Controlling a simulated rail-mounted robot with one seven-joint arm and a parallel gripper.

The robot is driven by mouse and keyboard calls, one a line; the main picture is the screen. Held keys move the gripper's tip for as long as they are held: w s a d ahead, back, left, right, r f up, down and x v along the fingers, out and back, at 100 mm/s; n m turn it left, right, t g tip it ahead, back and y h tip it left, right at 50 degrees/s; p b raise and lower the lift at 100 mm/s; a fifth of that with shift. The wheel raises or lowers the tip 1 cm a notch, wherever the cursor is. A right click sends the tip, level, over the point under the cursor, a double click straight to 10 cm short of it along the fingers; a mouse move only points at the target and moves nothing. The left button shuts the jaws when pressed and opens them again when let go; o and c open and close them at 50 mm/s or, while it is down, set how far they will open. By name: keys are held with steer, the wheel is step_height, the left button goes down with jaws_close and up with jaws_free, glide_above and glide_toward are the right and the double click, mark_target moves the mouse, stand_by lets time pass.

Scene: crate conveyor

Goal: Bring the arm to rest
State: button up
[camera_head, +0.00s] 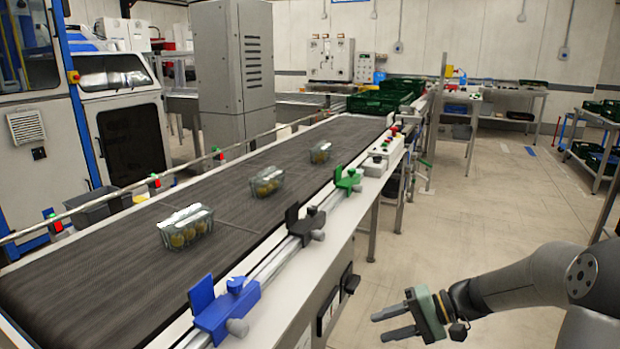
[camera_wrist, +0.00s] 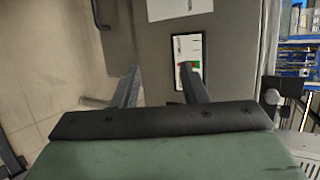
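My gripper (camera_head: 393,323) is at the lower right in the head view, beside the conveyor and over the floor, apart from everything around it. Its two fingers point left and stand apart with nothing between them. In the wrist view the two fingers (camera_wrist: 160,88) are spread and empty. Behind them is a grey panel (camera_wrist: 235,65) with a dark-framed display.
The conveyor belt (camera_head: 120,255) carries three clear packs, the nearest one (camera_head: 186,227) at left. Blue (camera_head: 222,308), black and green clamps line its near rail. Green crates (camera_head: 385,97) stand at the far end. The floor (camera_head: 490,215) right of the conveyor is open.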

steer(key=s+a+r+n+h+p, duration=0.2)
steer(key=s+r+h+p, duration=0.4)
steer(key=s, duration=0.5)
steer(key=s+a+r+n+g+h+p, duration=0.1)
steer(key=s+a+r+h+p, duration=0.1)
steer(key=s+r+h+p, duration=0.4)
steer(key=s+r+p, duration=0.4)
steer(key=s+r, duration=0.1)
steer(key=r, duration=0.2)
steer(key=shift+s+n, duration=0.15)
steer(key=shift+n, duration=0.25)
